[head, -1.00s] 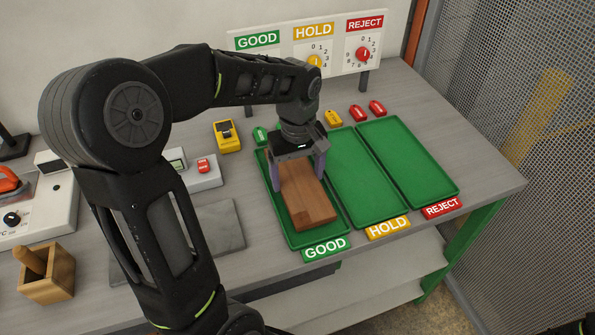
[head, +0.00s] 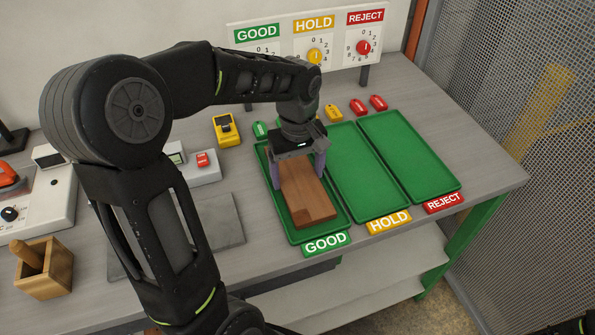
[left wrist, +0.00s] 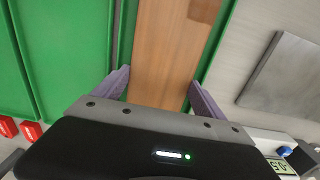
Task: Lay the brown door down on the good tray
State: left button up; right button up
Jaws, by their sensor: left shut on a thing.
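The brown door (head: 307,201), a flat wooden board, lies flat within the outline of the good tray (head: 330,228), the leftmost green tray. Whether its underside touches the tray floor cannot be told. My left gripper (head: 299,181) points down at the door's far end, with its two purple fingers shut across the door's width. In the left wrist view the door (left wrist: 172,50) runs between the fingers (left wrist: 160,92), with green tray showing on both sides. My right gripper is not in view.
The empty hold tray (head: 366,180) and reject tray (head: 412,160) stand to the right. A yellow device (head: 226,129) and a grey slab (head: 215,222) lie to the left. A dial panel (head: 310,45) stands behind.

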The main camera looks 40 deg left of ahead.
pick_arm(q)
jog(key=shift+f, duration=0.15)
jog(key=o, duration=1.6)
jog(key=shift+r, duration=3.95)
